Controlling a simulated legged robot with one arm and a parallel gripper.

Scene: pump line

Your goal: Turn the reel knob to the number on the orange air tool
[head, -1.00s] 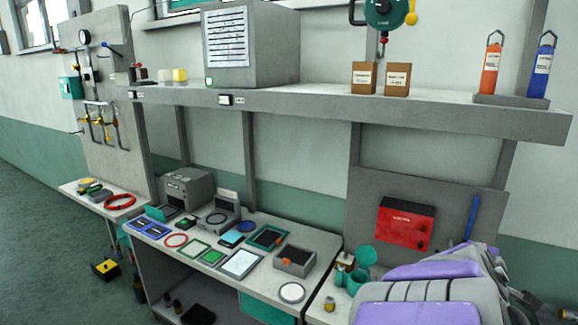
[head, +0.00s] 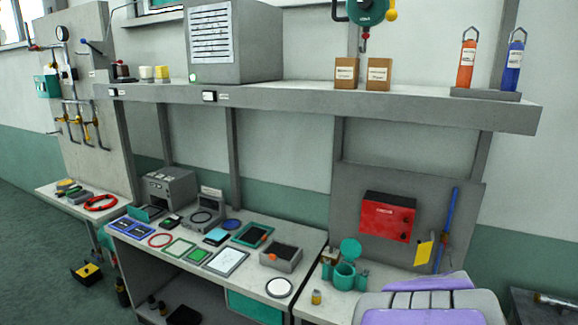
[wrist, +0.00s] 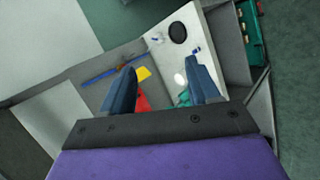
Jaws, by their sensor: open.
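Each has a white label, too small to read. The green reel (head: 366,10) hangs at the top of the head view, cut by the frame edge, with a yellow knob-like part (head: 391,9) on its right side. My gripper (wrist: 160,88) shows in the wrist view, its two blue-grey fingers apart with nothing between them. It points toward the lower bench and back panel, far from the reel. The fingers are not visible in the head view.
A red box (head: 387,217) and a yellow tag (head: 424,252) are on the grey back panel. Two brown cartons (head: 346,74) stand on the upper shelf (head: 430,105) below the reel. The lower bench (head: 310,247) holds several trays and a teal pot (head: 344,275).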

